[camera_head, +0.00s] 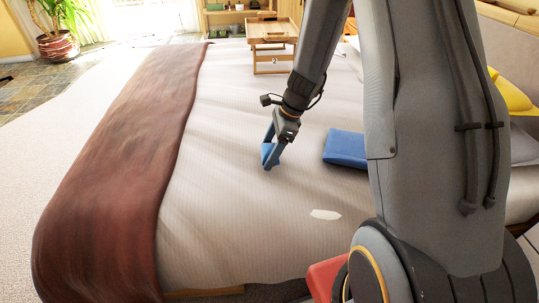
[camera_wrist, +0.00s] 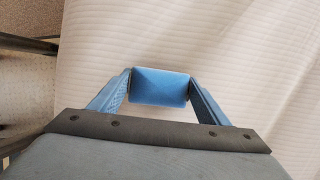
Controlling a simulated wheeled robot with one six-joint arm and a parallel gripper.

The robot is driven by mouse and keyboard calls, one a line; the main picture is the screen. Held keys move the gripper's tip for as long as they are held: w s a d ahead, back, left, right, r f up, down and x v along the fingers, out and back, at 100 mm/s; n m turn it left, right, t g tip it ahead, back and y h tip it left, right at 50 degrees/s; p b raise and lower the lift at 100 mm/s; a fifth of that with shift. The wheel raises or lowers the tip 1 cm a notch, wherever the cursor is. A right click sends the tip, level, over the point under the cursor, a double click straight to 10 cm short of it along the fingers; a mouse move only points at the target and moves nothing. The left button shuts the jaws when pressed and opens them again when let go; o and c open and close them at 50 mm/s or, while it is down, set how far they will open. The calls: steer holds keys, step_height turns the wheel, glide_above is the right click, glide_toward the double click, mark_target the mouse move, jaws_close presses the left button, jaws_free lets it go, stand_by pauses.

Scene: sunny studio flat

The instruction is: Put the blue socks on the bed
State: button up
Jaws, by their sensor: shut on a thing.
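The blue socks (camera_wrist: 160,86) show as a folded blue bundle held between the two fingertips in the wrist view. My gripper (camera_wrist: 160,88) is shut on them. In the head view my gripper (camera_head: 272,157) is over the middle of the bed, and the blue of the socks and fingers is hard to tell apart there. The bed (camera_head: 235,205) has a pale striped cover and fills the middle of the head view. The socks are over or close to the cover; I cannot tell whether they touch it.
A blue book-like object (camera_head: 346,147) lies on the bed right of my gripper. A small white item (camera_head: 326,214) lies nearer. A brown throw (camera_head: 115,165) covers the left side. A wooden tray table (camera_head: 272,42) stands at the far end. A yellow pillow (camera_head: 512,93) is at right.

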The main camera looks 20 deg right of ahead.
steer(key=shift+f, duration=0.7)
steer(key=o, duration=1)
steer(key=shift+f, duration=0.1)
steer(key=shift+o, duration=0.2)
steer(key=w+p+v, duration=0.1)
steer(key=v, duration=1)
steer(key=s+a+r+n+h, duration=0.2)
steer(key=s+r+n, duration=0.3)
steer(key=s+n, duration=0.5)
steer(key=s+a+r+n+h, duration=0.1)
steer(key=s+r+n+h, duration=0.1)
steer(key=s+r+n, duration=0.3)
steer(key=s+n, duration=0.4)
steer(key=s, duration=0.4)
steer(key=shift+s+a+n+g, duration=0.35)
steer(key=shift+a+n+g, duration=0.05)
